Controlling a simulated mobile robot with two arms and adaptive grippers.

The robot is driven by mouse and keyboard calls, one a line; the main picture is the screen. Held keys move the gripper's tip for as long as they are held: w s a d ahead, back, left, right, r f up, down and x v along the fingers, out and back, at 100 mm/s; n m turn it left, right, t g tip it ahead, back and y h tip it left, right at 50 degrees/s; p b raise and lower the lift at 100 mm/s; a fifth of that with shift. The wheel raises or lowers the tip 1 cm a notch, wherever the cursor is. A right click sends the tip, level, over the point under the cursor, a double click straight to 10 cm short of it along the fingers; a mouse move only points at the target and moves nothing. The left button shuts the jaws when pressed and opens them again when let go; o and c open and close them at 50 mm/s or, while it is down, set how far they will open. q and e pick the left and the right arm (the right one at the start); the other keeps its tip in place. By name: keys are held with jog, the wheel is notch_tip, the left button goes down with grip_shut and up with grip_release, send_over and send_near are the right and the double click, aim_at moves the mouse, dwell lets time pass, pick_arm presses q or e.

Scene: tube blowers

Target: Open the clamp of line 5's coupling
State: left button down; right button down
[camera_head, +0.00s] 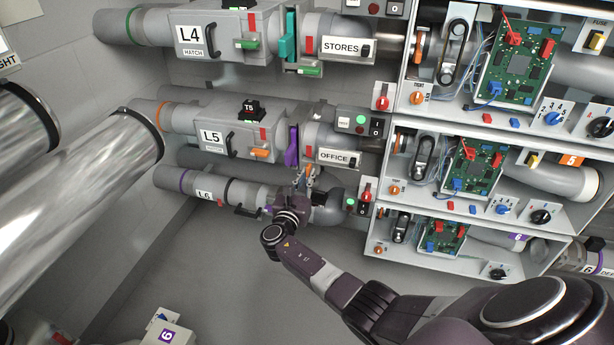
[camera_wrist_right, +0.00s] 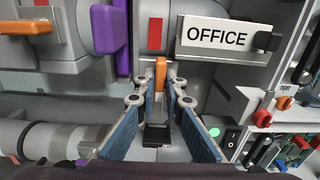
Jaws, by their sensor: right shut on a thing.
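Line 5 is the grey pipe with the box marked L5 (camera_head: 212,137), in the middle row of the head view. The OFFICE sign (camera_head: 338,157) is on the pipe to the right of its purple plate (camera_head: 292,146). An orange lever (camera_wrist_right: 160,70) hangs below the pipe, left of and below the OFFICE sign in the right wrist view. My right gripper (camera_head: 306,183) reaches up to it from below. Its fingertips (camera_wrist_right: 161,88) are closed on the lever's lower part, which they partly hide. My left gripper is not in view.
The L6 pipe (camera_head: 170,179) runs just below and behind my right gripper. Another orange handle (camera_head: 261,153) is on the L5 box. Open cabinets with circuit boards (camera_head: 478,163) stand at the right. The floor (camera_head: 250,300) below is largely clear.

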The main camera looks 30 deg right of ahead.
jog(key=c, duration=2)
grip_release()
jog(key=v, duration=1.2)
